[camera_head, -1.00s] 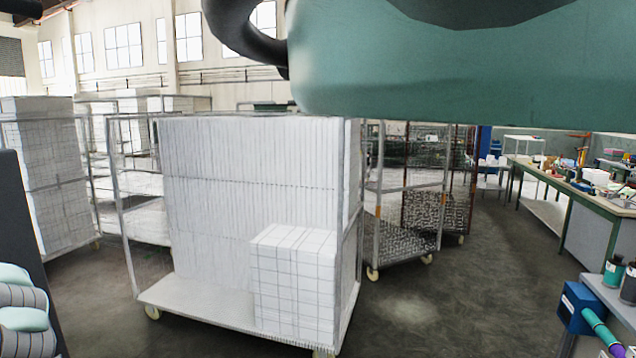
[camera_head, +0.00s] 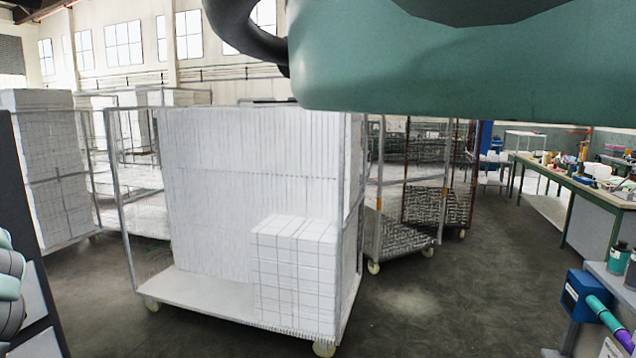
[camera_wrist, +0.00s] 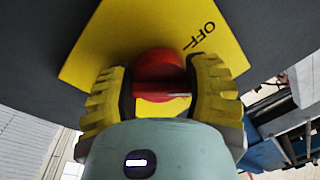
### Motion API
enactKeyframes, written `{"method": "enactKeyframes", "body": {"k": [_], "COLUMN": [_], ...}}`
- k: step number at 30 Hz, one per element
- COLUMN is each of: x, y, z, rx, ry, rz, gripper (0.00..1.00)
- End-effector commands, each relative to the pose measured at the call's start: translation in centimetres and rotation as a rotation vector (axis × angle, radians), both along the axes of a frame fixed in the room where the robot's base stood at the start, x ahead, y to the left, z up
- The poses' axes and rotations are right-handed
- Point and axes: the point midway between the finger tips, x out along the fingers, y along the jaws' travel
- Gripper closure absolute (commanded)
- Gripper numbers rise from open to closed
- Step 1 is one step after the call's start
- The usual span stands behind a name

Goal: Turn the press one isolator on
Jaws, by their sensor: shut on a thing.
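In the wrist view, the isolator's red knob (camera_wrist: 159,74) stands on a yellow plate (camera_wrist: 125,35) fixed to a dark surface. The word OFF is printed on the plate to the right of the knob. My gripper (camera_wrist: 160,88) has its two ribbed yellow fingers closed on the knob, one on each side.
A wheeled cage trolley (camera_head: 215,290) with white foam blocks stands ahead in the head view. More trolleys stand behind it. A workbench (camera_head: 575,185) and a blue device with a teal-and-purple tube (camera_head: 600,312) are on the right. Dark floor (camera_head: 410,310) lies open between them.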

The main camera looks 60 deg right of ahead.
Motion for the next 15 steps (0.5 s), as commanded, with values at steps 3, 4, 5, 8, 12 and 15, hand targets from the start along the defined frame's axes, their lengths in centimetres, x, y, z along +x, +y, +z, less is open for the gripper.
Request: {"method": "enactKeyframes", "body": {"k": [3, 4, 5, 8, 12, 15], "x": [0.03, 0.03, 0.03, 0.01, 0.00, -0.01], "y": [-0.39, -0.38, -0.35, -0.32, -0.25, -0.20], "z": [-0.24, -0.21, -0.19, -0.12, -0.04, -0.04], "rx": [0.103, 0.131, 0.159, 0.249, 0.369, 0.446], "ry": [0.038, 0.047, 0.056, 0.085, 0.125, 0.152], "rz": [-0.011, -0.012, -0.011, -0.011, -0.011, -0.010], "gripper": [0.82, 0.82, 0.82, 0.82, 0.82, 0.82]}}
